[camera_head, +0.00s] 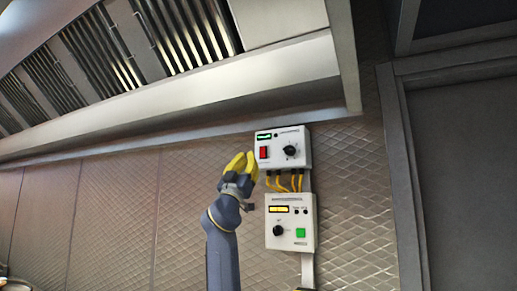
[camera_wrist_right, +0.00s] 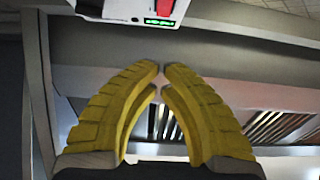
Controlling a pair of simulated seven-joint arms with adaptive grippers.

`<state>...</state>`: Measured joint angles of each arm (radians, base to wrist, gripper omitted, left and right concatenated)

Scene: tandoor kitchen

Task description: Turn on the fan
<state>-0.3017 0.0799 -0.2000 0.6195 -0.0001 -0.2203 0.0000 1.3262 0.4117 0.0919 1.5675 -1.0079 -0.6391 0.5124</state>
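The upper white control box (camera_head: 301,136) is on the tiled wall, with a red switch (camera_head: 264,153), a small lit green display (camera_head: 264,136) and a black knob (camera_head: 290,151). My right gripper (camera_head: 246,160) is just left of the red switch, with its yellow fingers pointing up. I cannot tell whether it touches the box. In the right wrist view the fingertips (camera_wrist_right: 161,70) meet or nearly meet, with nothing seen between them. The red switch (camera_wrist_right: 165,7) and green display (camera_wrist_right: 160,22) show at the top edge there. My left gripper is not recognisable in view.
A lower white box (camera_head: 290,244) has a yellow display, a black knob and a green button (camera_head: 300,233). Yellow cables (camera_head: 284,182) link the boxes. A steel hood (camera_head: 210,98) with vents hangs above, and a grey door (camera_head: 465,180) is at right.

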